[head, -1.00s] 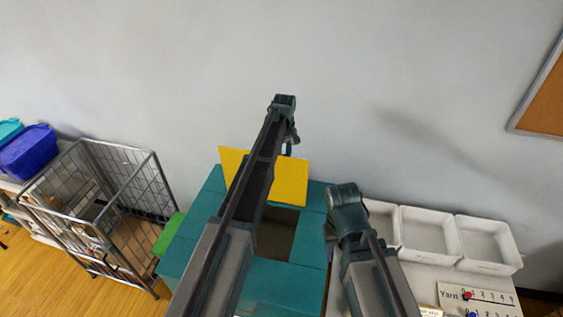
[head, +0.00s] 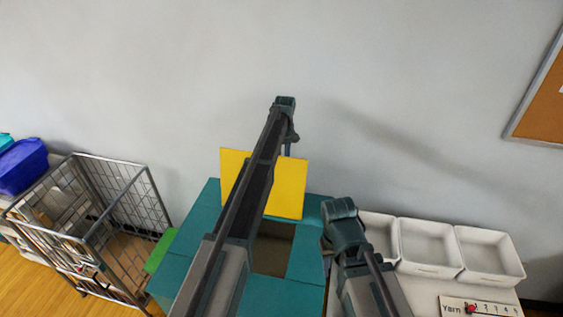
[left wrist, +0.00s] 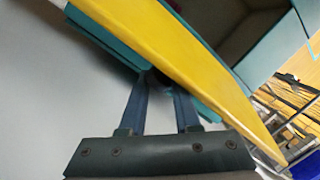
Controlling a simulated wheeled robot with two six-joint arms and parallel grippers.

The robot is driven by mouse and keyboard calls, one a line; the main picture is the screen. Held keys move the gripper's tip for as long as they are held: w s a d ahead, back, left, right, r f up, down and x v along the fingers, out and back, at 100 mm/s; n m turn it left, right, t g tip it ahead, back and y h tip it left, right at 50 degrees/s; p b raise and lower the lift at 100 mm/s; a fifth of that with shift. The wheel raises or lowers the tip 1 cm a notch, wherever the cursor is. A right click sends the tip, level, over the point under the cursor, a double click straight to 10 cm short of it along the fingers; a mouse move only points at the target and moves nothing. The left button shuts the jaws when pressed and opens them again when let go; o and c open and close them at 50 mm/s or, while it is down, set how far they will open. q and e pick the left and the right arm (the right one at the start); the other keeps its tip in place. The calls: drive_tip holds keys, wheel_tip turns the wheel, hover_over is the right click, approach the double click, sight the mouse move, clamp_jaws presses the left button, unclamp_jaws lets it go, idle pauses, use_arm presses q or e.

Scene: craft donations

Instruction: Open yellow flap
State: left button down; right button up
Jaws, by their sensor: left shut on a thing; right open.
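The yellow flap (head: 288,190) stands raised at the back of the opening in the teal box (head: 300,298). Its broad face shows, partly covered by my left arm. The dark opening (head: 271,252) below it is uncovered. My left gripper (head: 288,148) is at the flap's top edge, mostly hidden by my arm. In the left wrist view, my left gripper's fingers (left wrist: 158,88) reach the edge of the yellow flap (left wrist: 175,60) and are shut on it; the contact is partly hidden. My right gripper (head: 328,240) is open, beside the box's right side, largely hidden by its wrist.
White trays (head: 430,247) stand on a table to the right, with a yarn label board (head: 480,308) in front. A wire cage cart (head: 120,215) and blue bin (head: 22,168) are on the left. A grey wall lies close behind the box.

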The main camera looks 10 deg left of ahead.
use_arm(q)
drive_tip(key=shift+w+d, duration=0.3)
drive_tip(key=shift+d, duration=0.1)
drive_tip(key=c, duration=0.9)
unclamp_jaws()
drive_tip(key=shift+d, duration=0.1)
drive_tip(key=o, duration=0.4)
drive_tip(key=shift+d, duration=0.15)
drive_tip(key=shift+a+f, duration=0.1)
drive_tip(key=shift+a, duration=0.15)
drive_tip(key=shift+a, duration=0.1)
